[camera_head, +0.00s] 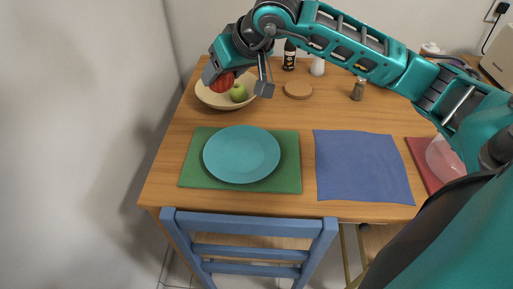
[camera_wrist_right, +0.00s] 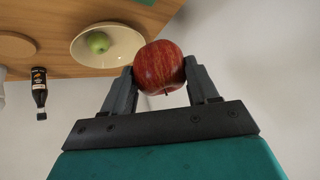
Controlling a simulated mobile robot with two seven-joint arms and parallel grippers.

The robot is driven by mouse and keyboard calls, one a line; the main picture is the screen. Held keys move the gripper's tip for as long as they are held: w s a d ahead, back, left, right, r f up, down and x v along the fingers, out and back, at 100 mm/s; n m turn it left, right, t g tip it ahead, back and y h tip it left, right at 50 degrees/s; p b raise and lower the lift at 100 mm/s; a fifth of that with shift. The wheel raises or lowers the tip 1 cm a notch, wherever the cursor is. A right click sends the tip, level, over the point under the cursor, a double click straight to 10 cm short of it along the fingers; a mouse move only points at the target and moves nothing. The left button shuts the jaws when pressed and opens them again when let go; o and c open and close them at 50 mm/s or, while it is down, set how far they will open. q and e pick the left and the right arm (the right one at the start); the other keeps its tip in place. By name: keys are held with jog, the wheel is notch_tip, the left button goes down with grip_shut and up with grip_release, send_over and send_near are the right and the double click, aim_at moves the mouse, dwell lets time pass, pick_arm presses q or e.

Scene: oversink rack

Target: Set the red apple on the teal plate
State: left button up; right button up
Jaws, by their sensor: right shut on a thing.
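The red apple (camera_wrist_right: 160,66) is held between the two fingers of my right gripper (camera_wrist_right: 161,82) in the right wrist view. In the head view the apple (camera_head: 222,82) shows beside my right gripper (camera_head: 240,85), in front of the cream bowl, and looks raised clear of it. The gripper partly covers the apple there. The teal plate (camera_head: 241,154) is empty and lies on a green placemat (camera_head: 290,178) at the near left of the table. My left gripper is in neither view.
The cream bowl (camera_head: 205,97) holds a green apple (camera_head: 238,93). A dark bottle (camera_head: 289,55), a white shaker (camera_head: 318,67), a round wooden coaster (camera_head: 298,89) and a pepper mill (camera_head: 358,89) stand behind. A blue placemat (camera_head: 362,166) is bare. A blue chair (camera_head: 250,223) stands in front.

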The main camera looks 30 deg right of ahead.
jog(key=shift+s+a+r+n+y, duration=0.15)
jog(key=shift+s+n, duration=0.05)
jog(key=shift+s, duration=0.2)
jog(key=shift+s+a+r+n+y, duration=0.1)
jog(key=shift+s+r+n+y, duration=0.1)
jog(key=shift+s, duration=0.15)
jog(key=shift+s+a+f, duration=0.1)
jog(key=shift+s+f, duration=0.05)
jog(key=shift+s, duration=0.2)
jog(key=b, duration=0.1)
send_over(234, 157)
notch_tip(234, 157, down, 15)
jog(key=shift+r, duration=0.15)
notch_tip(234, 157, down, 5)
jog(key=shift+r, duration=0.2)
jog(key=shift+w+f, duration=0.1)
jog(key=shift+f, duration=0.05)
pick_arm(q)
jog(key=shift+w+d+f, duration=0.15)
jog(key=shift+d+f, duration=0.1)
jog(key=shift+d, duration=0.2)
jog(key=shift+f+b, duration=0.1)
jog(key=shift+b, duration=0.25)
